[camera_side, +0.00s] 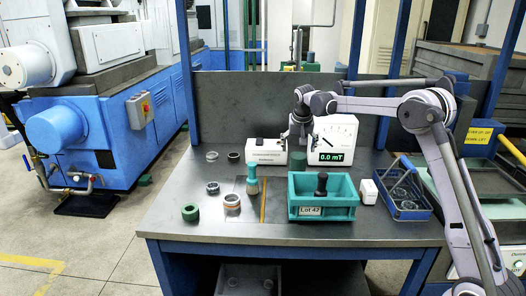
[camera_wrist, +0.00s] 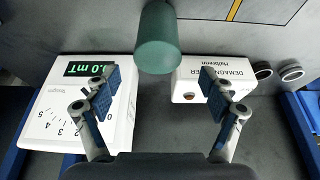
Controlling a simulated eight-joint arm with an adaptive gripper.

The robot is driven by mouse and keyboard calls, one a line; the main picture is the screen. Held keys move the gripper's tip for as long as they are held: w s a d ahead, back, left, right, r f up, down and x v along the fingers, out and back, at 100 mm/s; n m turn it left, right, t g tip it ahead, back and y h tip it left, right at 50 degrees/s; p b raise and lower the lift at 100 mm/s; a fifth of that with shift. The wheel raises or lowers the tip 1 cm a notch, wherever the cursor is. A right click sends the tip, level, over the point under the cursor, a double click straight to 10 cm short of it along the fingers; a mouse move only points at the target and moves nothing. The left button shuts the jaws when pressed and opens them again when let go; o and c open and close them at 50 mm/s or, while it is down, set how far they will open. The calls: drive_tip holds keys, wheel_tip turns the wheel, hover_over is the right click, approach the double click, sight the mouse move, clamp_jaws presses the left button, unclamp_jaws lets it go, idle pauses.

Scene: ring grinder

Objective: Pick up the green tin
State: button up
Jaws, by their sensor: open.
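The green tin (camera_side: 298,158) is a plain dark green cylinder standing on the bench, between the white demagnetizer box and the teal crate. It also shows at the top middle of the wrist view (camera_wrist: 158,40). My gripper (camera_side: 296,136) hangs above and behind it in the side view, near the fronts of the two white instruments. In the wrist view the two blue-padded fingers (camera_wrist: 161,92) are wide apart with nothing between them. The tin lies beyond the fingertips, apart from both. Its lower part is partly hidden by the crate's rim in the side view.
The 0.0 mT meter (camera_side: 335,140) and demagnetizer (camera_side: 266,151) flank the gripper. The teal Lot 42 crate (camera_side: 322,212) holds a dark-handled item.

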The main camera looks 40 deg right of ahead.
sight(299, 156)
drive_tip(key=shift+s+x, duration=0.2)
drive_tip(key=shift+x, duration=1.3)
drive_tip(key=shift+s+x, duration=0.2)
drive_tip(key=shift+x, duration=1.35)
drive_tip(key=shift+a+f, duration=0.1)
drive_tip(key=shift+f, duration=0.05)
drive_tip(key=c, duration=1.3)
drive_tip(key=shift+c, duration=0.4)
